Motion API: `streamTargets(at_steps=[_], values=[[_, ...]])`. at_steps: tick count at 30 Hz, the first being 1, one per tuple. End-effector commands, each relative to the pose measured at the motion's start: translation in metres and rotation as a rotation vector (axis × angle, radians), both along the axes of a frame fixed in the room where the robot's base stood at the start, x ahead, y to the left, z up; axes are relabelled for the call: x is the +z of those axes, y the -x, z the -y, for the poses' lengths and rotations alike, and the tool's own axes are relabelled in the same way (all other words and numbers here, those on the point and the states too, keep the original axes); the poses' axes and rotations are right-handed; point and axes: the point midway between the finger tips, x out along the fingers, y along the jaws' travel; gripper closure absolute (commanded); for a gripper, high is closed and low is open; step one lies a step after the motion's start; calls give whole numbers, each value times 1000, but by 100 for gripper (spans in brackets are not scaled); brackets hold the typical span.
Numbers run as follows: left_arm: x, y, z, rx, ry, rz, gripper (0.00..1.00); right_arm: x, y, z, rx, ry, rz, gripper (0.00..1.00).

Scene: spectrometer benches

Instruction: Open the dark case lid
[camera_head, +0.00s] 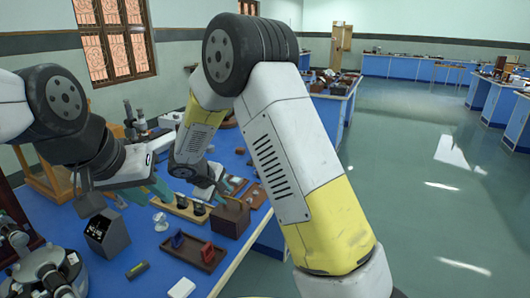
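A dark grey box (108,238) stands on the blue bench at the left. It is the likeliest dark case, but I cannot tell how its lid sits. A dark block (88,204) shows just behind it; I cannot tell whether it belongs to the box. My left gripper (150,192), with teal fingers, is above and behind the grey box, apart from it in the picture. My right gripper (222,187) is over the bench near a brown wooden box (230,217). The finger gaps of both grippers are too small and covered to read.
A brown tray (194,252) with a red and a dark blue piece lies in front. A metal instrument (45,270) stands at the front left. A wooden holder with dark knobs (180,208) lies between the grippers. Bare blue bench shows around the tray.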

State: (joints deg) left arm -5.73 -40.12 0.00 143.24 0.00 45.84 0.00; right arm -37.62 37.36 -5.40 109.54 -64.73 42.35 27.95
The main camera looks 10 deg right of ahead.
Motion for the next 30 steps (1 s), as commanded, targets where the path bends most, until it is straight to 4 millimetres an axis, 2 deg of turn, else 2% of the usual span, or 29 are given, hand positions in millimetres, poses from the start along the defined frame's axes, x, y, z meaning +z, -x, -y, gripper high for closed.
streamTargets(at_steps=[20, 30], values=[[0, 0, 0, 0, 0, 0, 64, -22, -32, 22, -6, -255, -371, 69], [0, 0, 0, 0, 0, 0, 64, 46, -20, 12, 2, -248, -365, 69]])
